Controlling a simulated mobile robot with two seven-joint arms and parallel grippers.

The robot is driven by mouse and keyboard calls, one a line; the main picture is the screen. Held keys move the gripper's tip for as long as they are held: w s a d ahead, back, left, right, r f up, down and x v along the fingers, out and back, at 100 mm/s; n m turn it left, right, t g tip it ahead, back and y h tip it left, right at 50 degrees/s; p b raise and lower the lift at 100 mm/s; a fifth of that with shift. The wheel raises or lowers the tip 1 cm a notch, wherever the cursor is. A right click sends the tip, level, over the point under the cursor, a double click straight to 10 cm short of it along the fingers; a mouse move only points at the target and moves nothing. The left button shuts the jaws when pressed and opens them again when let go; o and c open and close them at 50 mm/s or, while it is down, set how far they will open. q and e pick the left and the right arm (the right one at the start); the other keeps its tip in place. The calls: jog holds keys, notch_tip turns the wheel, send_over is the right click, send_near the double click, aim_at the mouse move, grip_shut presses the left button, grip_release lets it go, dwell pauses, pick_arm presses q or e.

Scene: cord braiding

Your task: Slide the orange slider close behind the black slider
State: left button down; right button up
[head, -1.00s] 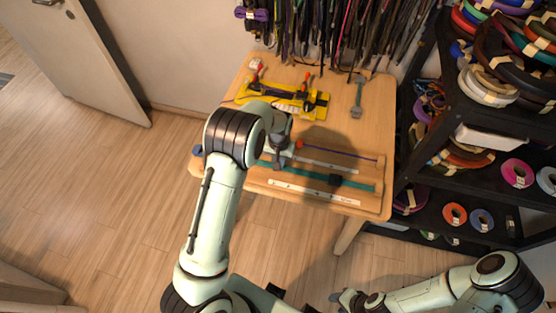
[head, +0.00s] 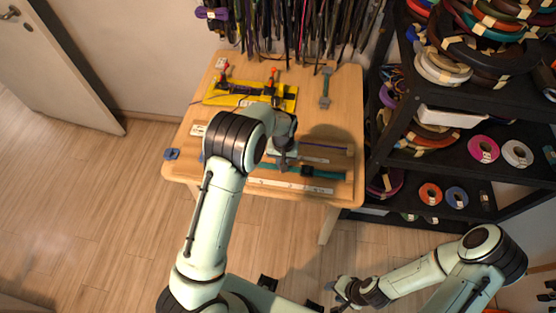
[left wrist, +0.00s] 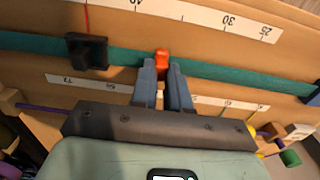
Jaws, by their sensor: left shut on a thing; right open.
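The black slider (head: 306,171) sits on a teal strip (head: 330,175) along the front of the table; it also shows in the left wrist view (left wrist: 87,50). The orange slider (left wrist: 162,62) is on the same strip, to the right of the black one there, with a stretch of bare teal between them. My left gripper (left wrist: 162,72) is shut on the orange slider, its two grey fingers on either side. In the head view the left gripper (head: 284,163) and arm hide the orange slider. My right gripper (head: 340,294) is open and empty, low, away from the table.
White rulers (head: 300,187) lie along the strip. A purple cord (head: 325,146) runs behind it. A yellow fixture (head: 250,95) and a grey-green tool (head: 325,88) are farther back. Hanging cords line the back wall; a black shelf of coils (head: 440,160) stands at the right.

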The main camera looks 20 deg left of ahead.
pick_arm(q)
jog(key=c, duration=1.1)
grip_release()
notch_tip(320, 180, up, 14)
jog(key=shift+f, duration=0.25)
